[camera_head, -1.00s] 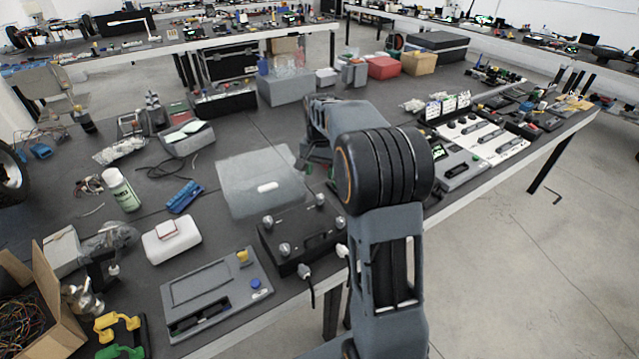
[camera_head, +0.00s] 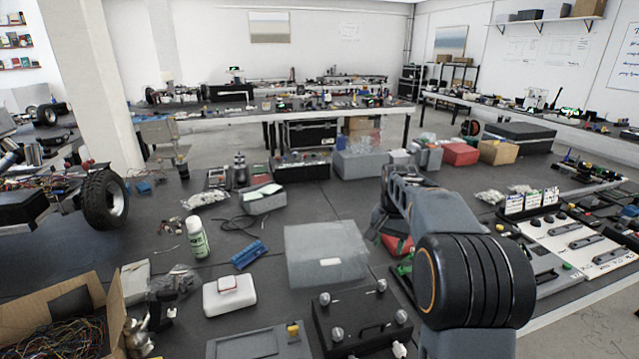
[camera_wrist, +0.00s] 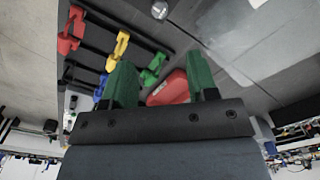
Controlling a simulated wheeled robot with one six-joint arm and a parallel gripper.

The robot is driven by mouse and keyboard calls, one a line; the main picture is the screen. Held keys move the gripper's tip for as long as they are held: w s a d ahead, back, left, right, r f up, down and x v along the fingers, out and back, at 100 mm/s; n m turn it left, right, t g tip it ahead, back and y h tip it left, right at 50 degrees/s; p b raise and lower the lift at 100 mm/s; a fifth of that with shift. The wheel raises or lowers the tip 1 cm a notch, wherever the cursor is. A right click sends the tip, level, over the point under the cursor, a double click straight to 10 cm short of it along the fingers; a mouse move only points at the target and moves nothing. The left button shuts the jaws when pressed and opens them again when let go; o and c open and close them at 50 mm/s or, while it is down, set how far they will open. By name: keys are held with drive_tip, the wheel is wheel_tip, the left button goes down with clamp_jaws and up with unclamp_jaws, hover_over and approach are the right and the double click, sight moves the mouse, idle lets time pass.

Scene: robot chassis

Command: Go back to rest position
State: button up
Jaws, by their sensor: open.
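My gripper (camera_wrist: 162,80) shows in the wrist view as two green fingers standing apart, with nothing held between them. Beyond the fingers lies a red case (camera_wrist: 172,88), partly hidden by them. My arm rises at the right of the head view and bends forward over the workbench (camera_head: 345,210). The gripper itself is hidden behind my arm links there.
In the wrist view, red (camera_wrist: 70,32), yellow (camera_wrist: 117,48) and green (camera_wrist: 152,70) clips lie at the left.

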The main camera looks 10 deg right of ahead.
drive_tip(key=s+a+n+t+p, duration=0.1)
drive_tip(key=s+a+n, duration=0.3)
drive_tip(key=s, duration=0.7)
drive_tip(key=s+a+n+t+p, duration=0.1)
drive_tip(key=s+a+n+t, duration=0.1)
drive_tip(key=s+a, duration=0.4)
drive_tip(key=s+n, duration=0.1)
drive_tip(key=s, duration=0.4)
drive_tip(key=shift+a+f+n+t+p, duration=0.25)
drive_tip(key=shift+a+n+t+p, duration=0.05)
drive_tip(key=shift+a+n+p, duration=0.1)
drive_tip(key=shift+s, duration=0.1)
